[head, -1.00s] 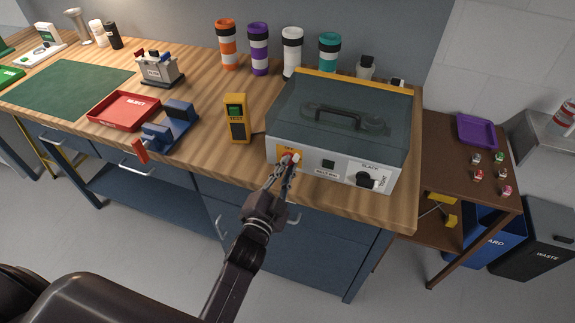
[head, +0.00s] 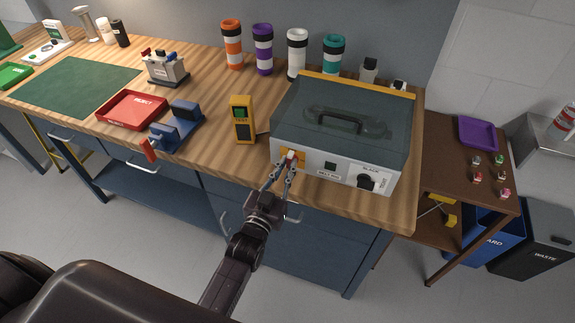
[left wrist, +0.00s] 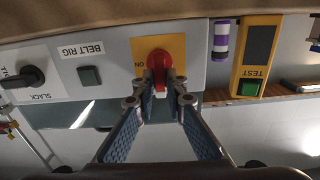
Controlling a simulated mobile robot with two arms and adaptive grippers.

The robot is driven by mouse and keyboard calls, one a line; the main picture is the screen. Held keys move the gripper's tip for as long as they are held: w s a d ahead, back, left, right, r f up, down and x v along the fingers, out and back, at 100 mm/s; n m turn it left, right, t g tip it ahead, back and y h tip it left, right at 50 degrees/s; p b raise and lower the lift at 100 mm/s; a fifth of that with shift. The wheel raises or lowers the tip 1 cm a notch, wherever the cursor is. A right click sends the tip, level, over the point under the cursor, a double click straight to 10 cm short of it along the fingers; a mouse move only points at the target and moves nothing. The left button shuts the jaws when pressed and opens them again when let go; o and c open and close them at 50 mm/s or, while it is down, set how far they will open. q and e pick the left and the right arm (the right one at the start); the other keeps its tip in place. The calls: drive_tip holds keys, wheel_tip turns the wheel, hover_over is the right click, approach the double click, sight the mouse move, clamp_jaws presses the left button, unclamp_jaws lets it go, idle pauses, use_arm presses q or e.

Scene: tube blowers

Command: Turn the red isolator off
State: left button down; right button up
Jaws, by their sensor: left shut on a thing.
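The red isolator (left wrist: 158,66) is a red rotary handle on a yellow plate, on the front of the grey belt rig box (head: 345,172). In the left wrist view its handle lies lengthwise up and down the picture, beside an upside-down "ON" label (left wrist: 140,67). My left gripper (left wrist: 160,92) is shut on the handle, one fingertip on each side. In the head view, my left gripper (head: 283,166) reaches the box's front at the yellow plate (head: 292,156) and covers part of the isolator. My right gripper is out of view.
The box also bears a black slack knob (head: 367,181) and a dark square button (head: 330,165). A yellow tester (head: 243,120) stands left of the box. A blue vise (head: 176,125) and red reject tray (head: 131,110) lie farther left on the wooden bench.

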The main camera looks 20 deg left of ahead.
use_arm(q)
drive_tip(key=shift+f+n, duration=0.1)
drive_tip(key=shift+n, duration=0.2)
drive_tip(key=c, duration=2)
unclamp_jaws()
drive_tip(key=shift+o, duration=0.2)
drive_tip(key=shift+s, duration=0.2)
drive_tip(key=s, duration=1.1)
drive_tip(key=shift+s+a, duration=0.25)
drive_tip(key=shift+s, duration=0.1)
